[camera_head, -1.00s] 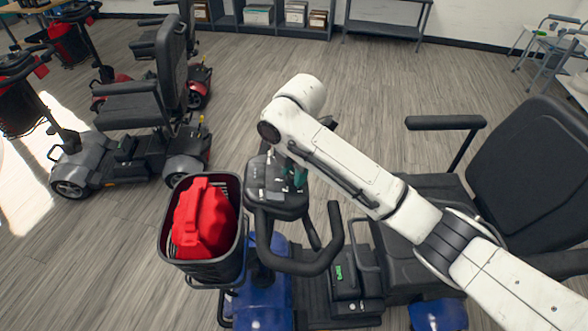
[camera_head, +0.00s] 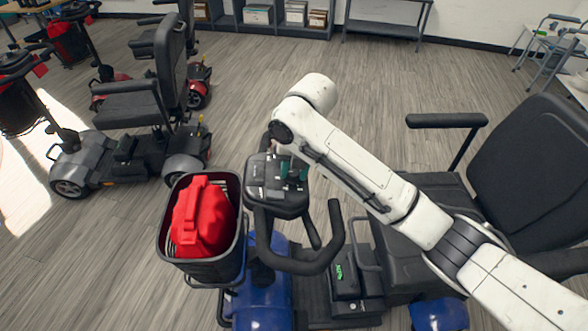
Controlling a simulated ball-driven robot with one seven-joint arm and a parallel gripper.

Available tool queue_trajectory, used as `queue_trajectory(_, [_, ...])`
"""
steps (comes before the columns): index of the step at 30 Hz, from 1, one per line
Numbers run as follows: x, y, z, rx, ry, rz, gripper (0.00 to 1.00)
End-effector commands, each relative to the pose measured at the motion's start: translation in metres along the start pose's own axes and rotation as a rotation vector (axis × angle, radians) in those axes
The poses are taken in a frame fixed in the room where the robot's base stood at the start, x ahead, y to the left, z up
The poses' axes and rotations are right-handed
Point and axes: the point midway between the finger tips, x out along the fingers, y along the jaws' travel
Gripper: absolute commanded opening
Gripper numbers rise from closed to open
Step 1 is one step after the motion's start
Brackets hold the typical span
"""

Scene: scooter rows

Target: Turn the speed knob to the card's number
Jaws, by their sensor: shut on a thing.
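The blue scooter's dark control console (camera_head: 277,203) sits at the top of its tiller, between the black handlebar loops. I cannot make out a card with a number in this view.
A black basket (camera_head: 176,262) with a red bag (camera_head: 203,220) hangs left of the console. The scooter's black seat (camera_head: 530,160) and armrest (camera_head: 446,121) stand to the right. Another scooter (camera_head: 125,150) is parked at left. Open wood floor lies behind my arm.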

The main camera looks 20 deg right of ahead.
Motion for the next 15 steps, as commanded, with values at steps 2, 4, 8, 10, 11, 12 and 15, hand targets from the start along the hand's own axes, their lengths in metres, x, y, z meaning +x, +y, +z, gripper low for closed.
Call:
queue_trajectory(2, [0.0005,-0.0009,-0.0009,-0.024,0.004,0.0,0.04])
queue_trajectory(4, [0.0005,-0.001,-0.001,-0.039,0.004,0.002,0.04])
queue_trajectory(8, [0.0005,-0.001,-0.0011,-0.057,0.005,0.004,0.04])
queue_trajectory(10, [0.0004,-0.001,-0.0012,-0.06,0.006,0.004,0.04])
queue_trajectory(11, [0.0005,-0.0011,-0.0012,-0.061,0.006,0.004,0.04])
queue_trajectory(12, [0.0005,-0.0011,-0.0012,-0.061,0.006,0.004,0.04])
queue_trajectory(15, [0.0005,-0.0011,-0.0013,-0.061,0.006,0.004,0.04])
